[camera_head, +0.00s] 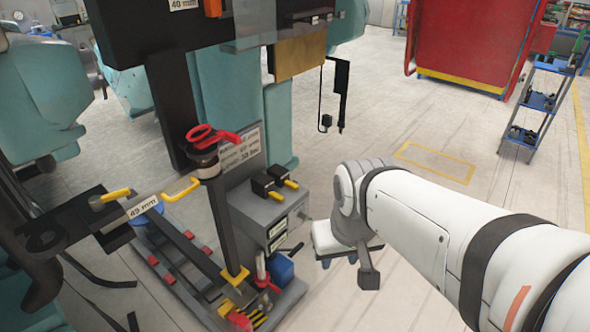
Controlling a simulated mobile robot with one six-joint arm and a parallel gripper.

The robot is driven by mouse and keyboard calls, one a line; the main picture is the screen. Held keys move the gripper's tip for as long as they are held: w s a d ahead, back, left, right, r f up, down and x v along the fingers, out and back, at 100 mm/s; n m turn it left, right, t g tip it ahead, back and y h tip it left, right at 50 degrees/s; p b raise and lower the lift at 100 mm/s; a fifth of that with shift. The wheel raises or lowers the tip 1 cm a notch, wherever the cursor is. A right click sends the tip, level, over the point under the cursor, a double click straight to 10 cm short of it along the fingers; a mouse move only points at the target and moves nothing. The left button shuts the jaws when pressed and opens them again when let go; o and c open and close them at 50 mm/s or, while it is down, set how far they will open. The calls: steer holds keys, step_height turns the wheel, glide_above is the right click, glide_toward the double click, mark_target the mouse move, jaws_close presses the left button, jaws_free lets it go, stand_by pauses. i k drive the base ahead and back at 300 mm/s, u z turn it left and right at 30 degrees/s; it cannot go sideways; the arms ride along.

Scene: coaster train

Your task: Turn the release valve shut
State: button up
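A red handle (213,136) sits on top of a dark upright cylinder (205,162) beside a printed label. It is the most valve-like part in view, but I cannot tell for certain that it is the release valve, nor whether it is open or shut. My gripper (368,274) hangs at the end of my white arm, right of the grey box and well apart from the red handle. Only a dark part of it shows below the wrist; its finger gap is hidden. I see nothing held in it.
A grey box (268,218) with two black, yellow-tipped levers (275,183) stands beside the cylinder. A yellow handle (183,189) and a "43 mm" tag (143,207) are at left. Tools lie on the base tray below. Open floor (400,120) extends behind; a blue cart (540,101) stands far right.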

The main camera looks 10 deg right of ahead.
mark_target(305, 218)
steer(key=z, duration=0.1)
steer(key=i, duration=0.5)
steer(key=z, duration=0.05)
steer(key=k, duration=0.55)
steer(key=z, duration=0.75)
steer(key=k, duration=0.6)
steer(key=u, duration=0.95)
steer(key=i, duration=1)
